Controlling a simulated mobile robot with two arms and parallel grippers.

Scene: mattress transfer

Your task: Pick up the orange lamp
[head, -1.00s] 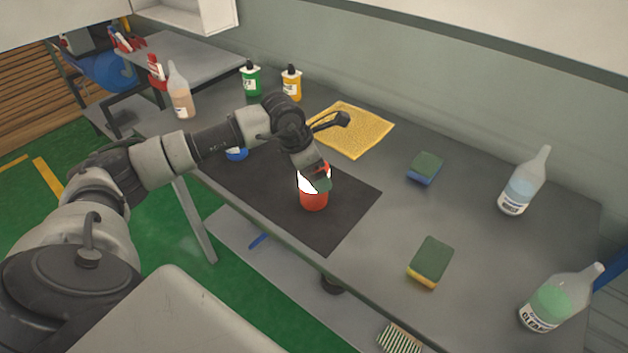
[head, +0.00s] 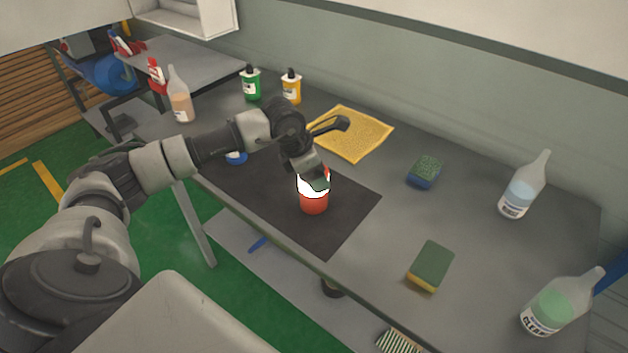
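The orange lamp (head: 314,203) stands on a black mat (head: 345,212) on the grey table, in the middle of the head view. It has an orange-red body and a bright white glowing upper part. My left gripper (head: 318,178) points down at the top of the lamp and covers part of it. I cannot tell whether its fingers are closed on the lamp or only around it. My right gripper is not in view.
A yellow cloth (head: 352,133) lies behind. Two sponges (head: 431,266) (head: 425,172) and two clear bottles (head: 523,187) (head: 560,303) stand to the right. Green (head: 250,84) and yellow (head: 291,87) bottles are at the back. A blue item (head: 236,157) is partly hidden by my arm.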

